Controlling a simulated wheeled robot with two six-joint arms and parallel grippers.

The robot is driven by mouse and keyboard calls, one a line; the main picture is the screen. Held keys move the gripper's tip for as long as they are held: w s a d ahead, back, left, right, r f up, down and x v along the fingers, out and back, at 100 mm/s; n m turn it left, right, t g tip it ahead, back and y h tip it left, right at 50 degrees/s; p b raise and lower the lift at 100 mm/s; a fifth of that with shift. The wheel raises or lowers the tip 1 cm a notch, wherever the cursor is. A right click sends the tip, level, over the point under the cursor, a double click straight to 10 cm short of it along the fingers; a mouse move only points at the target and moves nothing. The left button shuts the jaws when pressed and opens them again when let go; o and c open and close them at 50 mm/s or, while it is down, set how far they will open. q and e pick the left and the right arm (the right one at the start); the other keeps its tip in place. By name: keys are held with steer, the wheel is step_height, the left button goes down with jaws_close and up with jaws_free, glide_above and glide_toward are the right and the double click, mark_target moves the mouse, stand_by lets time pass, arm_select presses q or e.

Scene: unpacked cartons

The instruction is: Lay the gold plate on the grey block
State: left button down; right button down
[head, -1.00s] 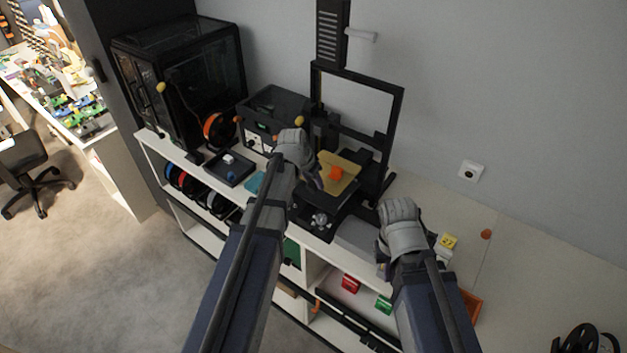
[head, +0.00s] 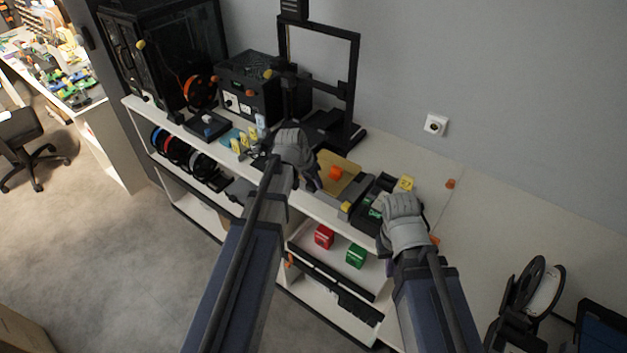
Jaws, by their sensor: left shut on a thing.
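The gold plate (head: 344,178) is a flat, tan-gold sheet with an orange piece (head: 335,172) on top. My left gripper (head: 316,180) is shut on the plate's left edge; its fingers are partly hidden by the wrist. The plate is over the shelf top, to the right of the printer. A strip of the grey block (head: 357,190) shows at the plate's right edge; the plate covers the rest, and I cannot tell whether they touch. My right gripper (head: 384,232) is at the shelf's front, right of the plate; its fingers are mostly hidden.
The black printer frame (head: 352,95) stands behind the plate. A dark tray (head: 377,187) and a yellow block (head: 407,183) lie to the right. Small yellow pieces (head: 246,138) stand on the left. The white top at right (head: 470,225) is mostly clear.

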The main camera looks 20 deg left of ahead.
mark_target(322, 176)
arm_select(q)
steer(key=shift+w+a+f, duration=0.1)
steer(key=shift+w, duration=0.05)
steer(key=shift+w+f+b, duration=0.15)
steer(key=shift+f+b, duration=0.1)
steer(key=shift+b, duration=0.1)
steer(key=shift+w+d+f+b, duration=0.2)
steer(key=shift+w+f+b, duration=0.25)
steer(key=shift+f+b, duration=0.1)
steer(key=shift+w+d+f+b, duration=0.2)
steer(key=shift+w+f+b, duration=0.2)
steer(key=shift+f+b, duration=0.1)
steer(key=shift+r, duration=0.1)
steer(key=shift+w+d, duration=0.1)
steer(key=shift+w, duration=0.1)
steer(key=shift+f, duration=0.25)
steer(key=shift+f+b, duration=0.95)
steer(key=shift+b, duration=0.15)
steer(key=shift+c, duration=1.8)
jaws_free()
steer(key=shift+r, duration=0.15)
